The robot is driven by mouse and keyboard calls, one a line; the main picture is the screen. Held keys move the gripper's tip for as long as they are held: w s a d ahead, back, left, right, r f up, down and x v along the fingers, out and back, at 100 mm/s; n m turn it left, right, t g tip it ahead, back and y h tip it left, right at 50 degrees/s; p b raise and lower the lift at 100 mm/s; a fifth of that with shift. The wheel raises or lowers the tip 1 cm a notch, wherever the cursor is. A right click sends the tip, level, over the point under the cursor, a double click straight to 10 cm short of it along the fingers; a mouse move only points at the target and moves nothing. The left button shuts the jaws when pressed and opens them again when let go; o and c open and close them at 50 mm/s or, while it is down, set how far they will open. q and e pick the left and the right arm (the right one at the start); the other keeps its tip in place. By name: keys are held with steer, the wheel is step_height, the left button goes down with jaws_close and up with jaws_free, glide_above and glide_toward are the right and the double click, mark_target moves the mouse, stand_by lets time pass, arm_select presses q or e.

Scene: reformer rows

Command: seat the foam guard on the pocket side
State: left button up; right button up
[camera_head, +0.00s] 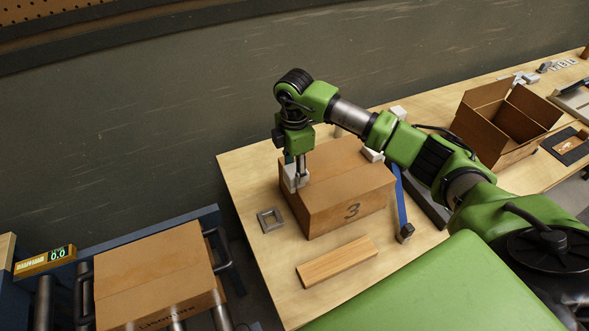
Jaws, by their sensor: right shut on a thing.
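A closed brown cardboard box marked 3 (345,200) stands on the wooden table. My right gripper (300,180) points down at the box's left end and is shut on a white foam guard (289,180). The guard is at the box's upper left edge; I cannot tell whether it is fully seated or which side is the pocket side. Another white piece (373,155) shows at the box's far right edge, partly hidden by my arm. My left gripper is not in view.
A grey square frame (270,219) and a wooden block (337,262) lie near the box. A blue bar (401,205) lies to its right. An open carton (485,125) stands at right.

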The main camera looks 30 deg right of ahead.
mark_target(294, 170)
steer(key=shift+f+b, duration=0.7)
steer(key=shift+f, duration=0.45)
steer(key=o, duration=1)
steer(key=shift+r, duration=0.1)
step_height(294, 170, up, 12)
steer(key=shift+f, duration=0.1)
